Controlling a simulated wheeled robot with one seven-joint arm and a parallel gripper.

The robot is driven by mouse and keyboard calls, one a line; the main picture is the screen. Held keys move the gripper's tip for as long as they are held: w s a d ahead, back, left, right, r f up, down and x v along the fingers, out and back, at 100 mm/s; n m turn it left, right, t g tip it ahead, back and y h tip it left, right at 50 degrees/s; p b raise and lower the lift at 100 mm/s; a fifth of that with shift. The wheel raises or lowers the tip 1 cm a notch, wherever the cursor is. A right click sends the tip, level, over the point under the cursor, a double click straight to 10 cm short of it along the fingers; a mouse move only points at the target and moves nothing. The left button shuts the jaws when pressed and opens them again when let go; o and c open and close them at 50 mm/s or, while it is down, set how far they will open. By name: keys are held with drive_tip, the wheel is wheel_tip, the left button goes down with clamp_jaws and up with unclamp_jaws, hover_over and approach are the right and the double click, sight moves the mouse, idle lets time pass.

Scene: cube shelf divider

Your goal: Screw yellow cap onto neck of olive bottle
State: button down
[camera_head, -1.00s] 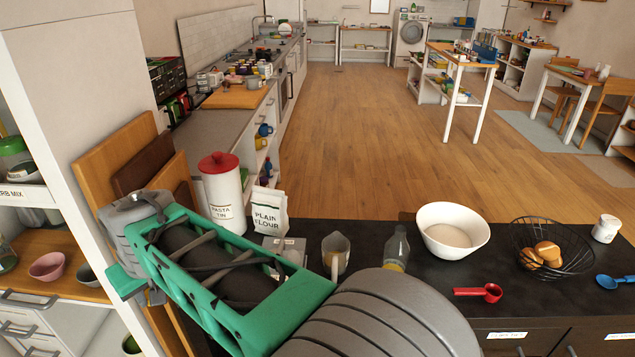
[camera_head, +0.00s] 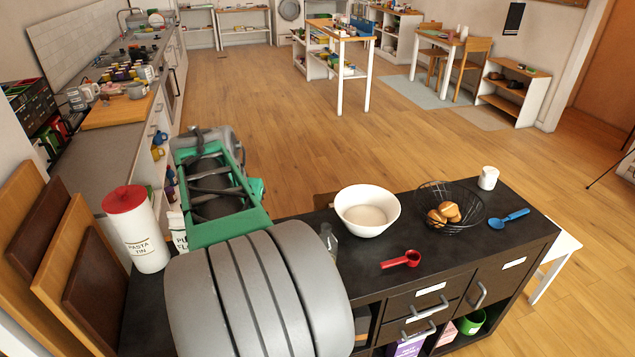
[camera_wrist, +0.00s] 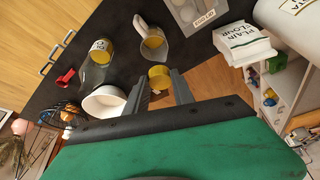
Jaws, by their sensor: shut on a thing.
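The yellow cap (camera_wrist: 158,73) sits between the fingertips of my gripper (camera_wrist: 158,82) in the wrist view, and the gripper is shut on it. The olive bottle (camera_wrist: 92,75) is a clear bottle with a label and yellowish contents, standing on the dark counter to the left of the cap and apart from it. In the head view the bottle (camera_head: 331,241) is partly hidden behind my arm. Its neck is hard to make out. My fingertips and the cap are hidden in the head view.
A jug (camera_wrist: 152,42) stands near the bottle. A white bowl (camera_head: 367,211), red scoop (camera_head: 401,259), wire basket (camera_head: 465,219) and blue spoon (camera_head: 509,218) are on the counter (camera_head: 440,262). A pasta tin (camera_head: 138,230) and flour bag (camera_wrist: 245,42) stand at the other end.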

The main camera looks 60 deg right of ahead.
sight(326, 226)
drive_tip(key=s+d+r+m+g+p, duration=0.2)
drive_tip(key=s+d+m, duration=0.5)
drive_tip(key=s, duration=0.8)
drive_tip(key=d+r+p, duration=0.1)
drive_tip(key=d, duration=0.2)
drive_tip(key=shift+d+r+g, duration=0.15)
drive_tip(key=shift+r+g, duration=0.25)
drive_tip(key=shift+w, duration=0.1)
drive_tip(key=shift+f+b, duration=0.3)
drive_tip(key=shift+b, duration=0.1)
wheel_tip(326, 226, down, 5)
drive_tip(key=b, duration=0.4)
drive_tip(key=shift+f+b, duration=1.5)
drive_tip(key=shift+b, duration=0.15)
drive_tip(key=m, duration=0.1)
drive_tip(key=m+g, duration=0.1)
drive_tip(key=m, duration=0.3)
drive_tip(key=shift+w+g+y, duration=0.25)
drive_tip(key=shift+g+y, duration=0.05)
drive_tip(key=shift+y, duration=0.1)
drive_tip(key=m+y, duration=0.1)
drive_tip(key=m, duration=0.2)
drive_tip(key=m+g+y, duration=0.1)
drive_tip(key=m, duration=0.2)
drive_tip(key=shift+w+d+g, duration=0.1)
drive_tip(key=shift+d+g, duration=0.1)
drive_tip(key=shift+g, duration=0.1)
drive_tip(key=c, duration=1)
unclamp_jaws()
drive_tip(key=shift+m, duration=0.3)
